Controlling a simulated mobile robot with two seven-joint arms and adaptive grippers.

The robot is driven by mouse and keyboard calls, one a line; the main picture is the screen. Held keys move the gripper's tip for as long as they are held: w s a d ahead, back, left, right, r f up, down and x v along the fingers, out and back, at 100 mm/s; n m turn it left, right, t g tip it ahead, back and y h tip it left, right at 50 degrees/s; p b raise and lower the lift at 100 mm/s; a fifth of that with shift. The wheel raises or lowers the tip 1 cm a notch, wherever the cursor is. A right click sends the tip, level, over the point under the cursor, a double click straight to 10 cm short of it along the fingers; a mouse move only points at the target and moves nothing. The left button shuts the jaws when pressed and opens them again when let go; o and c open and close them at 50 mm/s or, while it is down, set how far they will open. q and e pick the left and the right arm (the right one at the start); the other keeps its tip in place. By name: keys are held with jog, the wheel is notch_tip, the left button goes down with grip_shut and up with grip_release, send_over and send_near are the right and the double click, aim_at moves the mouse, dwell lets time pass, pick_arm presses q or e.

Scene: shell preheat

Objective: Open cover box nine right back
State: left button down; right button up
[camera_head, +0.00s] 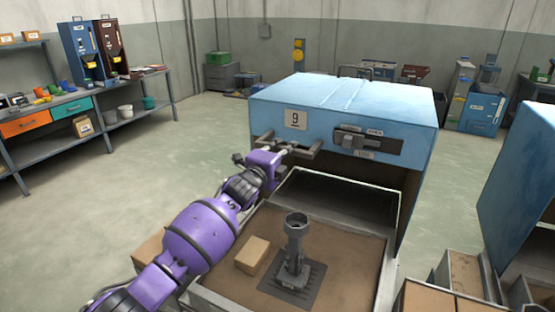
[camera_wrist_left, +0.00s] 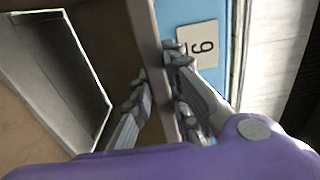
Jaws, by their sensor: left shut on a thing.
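The blue cover (camera_head: 345,100) of box nine stands over the back part of a tray-like base (camera_head: 215,300), with a dark opening under its front edge. A plate marked 9 (camera_head: 295,119) is on its front; it also shows in the left wrist view (camera_wrist_left: 197,47). A grey bar handle (camera_head: 314,152) sticks out below the plate. My left gripper (camera_head: 284,149) is shut on this handle; in the left wrist view the fingers (camera_wrist_left: 160,95) lie on both sides of the bar. My right gripper is in no view.
A grey holder (camera_head: 295,245) stands upright in the base beside a tan block (camera_head: 252,255). Another blue cover (camera_head: 520,190) stands close on the right. A workbench (camera_head: 85,95) is at the far left. The floor (camera_head: 140,185) between is clear.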

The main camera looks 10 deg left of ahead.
pick_arm(q)
jog(key=shift+w+d+f, duration=0.15)
jog(key=shift+w, duration=0.25)
jog(key=shift+w+d, duration=0.1)
jog(key=shift+w, duration=0.25)
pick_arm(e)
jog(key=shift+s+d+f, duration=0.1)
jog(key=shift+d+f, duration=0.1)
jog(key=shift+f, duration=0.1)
pick_arm(q)
jog(key=c, duration=1.7)
grip_release()
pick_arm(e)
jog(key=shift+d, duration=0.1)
pick_arm(q)
jog(key=v, duration=1.2)
